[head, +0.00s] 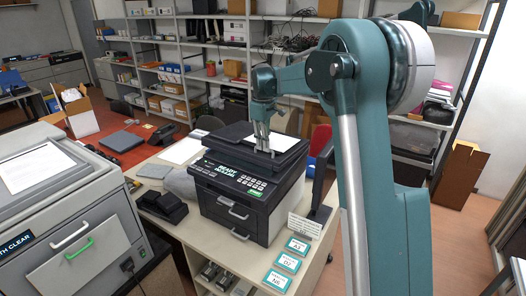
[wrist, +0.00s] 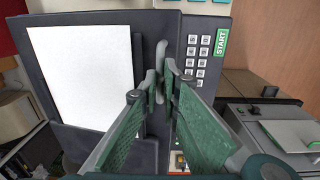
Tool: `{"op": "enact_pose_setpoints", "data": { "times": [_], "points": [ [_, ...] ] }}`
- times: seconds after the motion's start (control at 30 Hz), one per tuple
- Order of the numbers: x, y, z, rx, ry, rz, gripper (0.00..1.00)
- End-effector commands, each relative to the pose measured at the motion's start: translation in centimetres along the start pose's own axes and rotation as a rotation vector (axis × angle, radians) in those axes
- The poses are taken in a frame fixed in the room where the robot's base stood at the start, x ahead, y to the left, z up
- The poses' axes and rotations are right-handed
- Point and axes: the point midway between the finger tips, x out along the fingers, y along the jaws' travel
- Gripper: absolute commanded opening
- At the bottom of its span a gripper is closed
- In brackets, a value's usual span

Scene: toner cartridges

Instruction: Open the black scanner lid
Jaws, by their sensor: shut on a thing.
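The black scanner lid (head: 234,141) lies on top of the black printer in the middle of the head view, with a white sheet on it. In the wrist view the dark lid (wrist: 68,135) and its white sheet fill the left and middle. My gripper (head: 264,148) points down at the lid's front part. In the wrist view its green fingers (wrist: 161,88) close around a grey handle (wrist: 161,58) at the lid's edge, beside the keypad. The fingertips hide part of the handle. The lid looks about flat; I cannot tell if there is a gap under it.
The printer's keypad panel (head: 232,178) and front drawer handle (head: 240,236) face forward. A grey machine (head: 70,210) stands at the left. Label cards (head: 288,262) lie at the table's front right. Shelves line the back.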

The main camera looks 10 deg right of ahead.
Motion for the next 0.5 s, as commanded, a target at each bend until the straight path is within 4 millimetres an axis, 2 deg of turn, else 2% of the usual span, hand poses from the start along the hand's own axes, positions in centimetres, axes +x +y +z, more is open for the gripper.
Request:
{"op": "enact_pose_setpoints", "data": {
  "times": [0.03, 0.27, 0.5],
  "points": [
    [-1.2, 0.5, 0.0, 0.001, 0.001, 0.007, 0.00],
    [-6.2, 3.1, 0.1, 0.001, 0.001, 0.009, 0.00],
    [-11.4, 7.4, 0.1, 0.004, 0.001, 0.012, 0.00]
  ]
}}
